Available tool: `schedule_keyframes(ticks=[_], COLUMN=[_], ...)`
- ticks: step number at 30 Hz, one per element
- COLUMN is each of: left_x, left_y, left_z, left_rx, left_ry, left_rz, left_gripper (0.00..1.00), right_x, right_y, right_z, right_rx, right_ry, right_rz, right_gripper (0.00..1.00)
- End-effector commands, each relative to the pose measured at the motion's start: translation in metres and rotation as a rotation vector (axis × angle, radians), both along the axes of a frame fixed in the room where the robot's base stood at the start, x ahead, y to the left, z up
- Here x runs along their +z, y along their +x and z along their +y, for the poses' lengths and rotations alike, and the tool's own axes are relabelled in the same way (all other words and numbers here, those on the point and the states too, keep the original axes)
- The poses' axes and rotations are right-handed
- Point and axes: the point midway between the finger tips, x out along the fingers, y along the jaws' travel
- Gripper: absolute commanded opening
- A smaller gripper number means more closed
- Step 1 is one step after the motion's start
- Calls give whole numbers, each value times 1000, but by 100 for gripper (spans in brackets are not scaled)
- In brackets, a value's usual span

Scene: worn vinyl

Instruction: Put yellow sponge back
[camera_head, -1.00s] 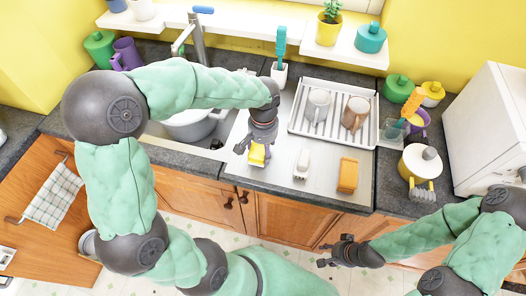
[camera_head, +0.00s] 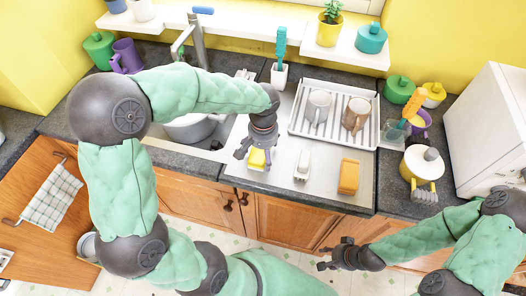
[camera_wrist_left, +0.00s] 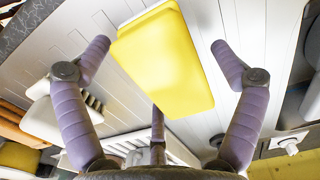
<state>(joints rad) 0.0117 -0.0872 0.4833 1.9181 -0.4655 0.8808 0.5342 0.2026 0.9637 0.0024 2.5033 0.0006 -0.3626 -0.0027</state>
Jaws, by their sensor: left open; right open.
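The yellow sponge (camera_head: 258,160) is on the steel drainboard (camera_head: 325,182) near the counter's front edge, partly hidden by my left gripper. My left gripper (camera_head: 257,150) is over it, pointing down, with its fingers open. In the left wrist view the sponge (camera_wrist_left: 168,62) lies between the spread purple fingers, with a gap clearly visible on the right; on the left a finger is close to its edge. Whether any finger touches it I cannot tell. My right gripper (camera_head: 330,256) is open and empty, in front of the cabinets.
A white brush-like item (camera_head: 302,165) and an orange block (camera_head: 348,176) lie to the right of the sponge. A dish rack (camera_head: 298,128) with two mugs stands behind. A white holder (camera_head: 279,76) with a teal brush stands by the sink, which contains a pot (camera_head: 190,129).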

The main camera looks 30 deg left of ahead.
Motion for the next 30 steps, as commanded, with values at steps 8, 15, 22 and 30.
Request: schedule_keyframes(ticks=[8,15,22,30], left_x=[36,85,115,124], left_y=[1,1,1,0], left_z=[0,-1,0,-1], left_rx=[0,0,-1,0], left_ry=[0,-1,0,-1], left_rz=[-3,-4,-2,0], left_gripper=[94,94,94,94], right_x=[15,31,40,41], right_y=[0,0,0,0], right_z=[0,0,0,0], right_rx=[0,0,0,0], right_ry=[0,0,0,0], right_rz=[0,0,0,0], right_gripper=[46,46,46,46])
